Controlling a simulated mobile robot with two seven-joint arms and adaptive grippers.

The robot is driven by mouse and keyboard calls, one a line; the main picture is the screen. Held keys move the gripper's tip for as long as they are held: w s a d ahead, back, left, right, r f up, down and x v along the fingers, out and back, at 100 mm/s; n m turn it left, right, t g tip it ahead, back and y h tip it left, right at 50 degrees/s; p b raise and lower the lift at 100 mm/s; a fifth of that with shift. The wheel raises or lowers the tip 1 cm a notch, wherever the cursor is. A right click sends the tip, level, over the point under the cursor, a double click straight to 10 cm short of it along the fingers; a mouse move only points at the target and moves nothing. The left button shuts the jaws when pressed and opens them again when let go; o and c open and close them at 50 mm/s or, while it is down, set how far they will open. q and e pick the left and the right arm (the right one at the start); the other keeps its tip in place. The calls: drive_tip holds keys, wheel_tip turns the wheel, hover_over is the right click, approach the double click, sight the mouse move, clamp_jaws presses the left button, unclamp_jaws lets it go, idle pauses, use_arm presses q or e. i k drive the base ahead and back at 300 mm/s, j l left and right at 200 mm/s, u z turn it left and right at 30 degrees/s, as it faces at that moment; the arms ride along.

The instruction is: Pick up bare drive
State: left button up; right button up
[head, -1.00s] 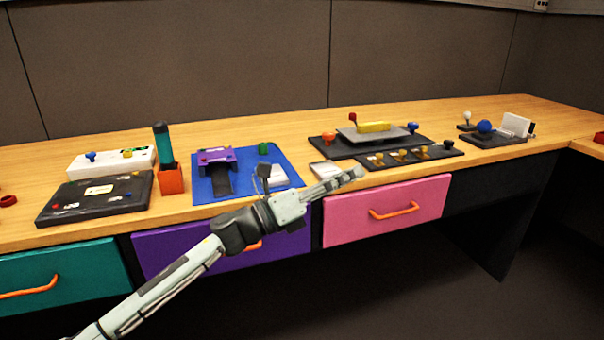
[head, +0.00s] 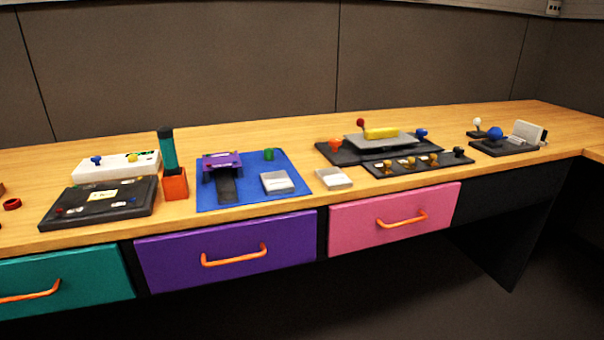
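Two flat silver-grey boxes that look like drives are in the head view. One drive (head: 334,178) lies on the bare wood near the table's front edge, just right of the blue mat (head: 222,201). The other drive (head: 277,182) lies on the front right part of the mat. Both lie flat and apart from each other. I cannot tell for certain which one is the bare drive. Neither of my grippers is in view.
A purple dock (head: 221,161) and a green knob (head: 269,154) are on the mat. A black panel (head: 382,170) with several yellow levers stands right of the loose drive. An orange holder (head: 175,184) stands left of the mat. Purple and pink drawers (head: 355,233) are below.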

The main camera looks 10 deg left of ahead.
sight(333, 179)
drive_tip(key=i+u, duration=0.25)
drive_tip(key=i, duration=0.3)
drive_tip(key=i+l+u, duration=0.25)
drive_tip(key=i, duration=0.3)
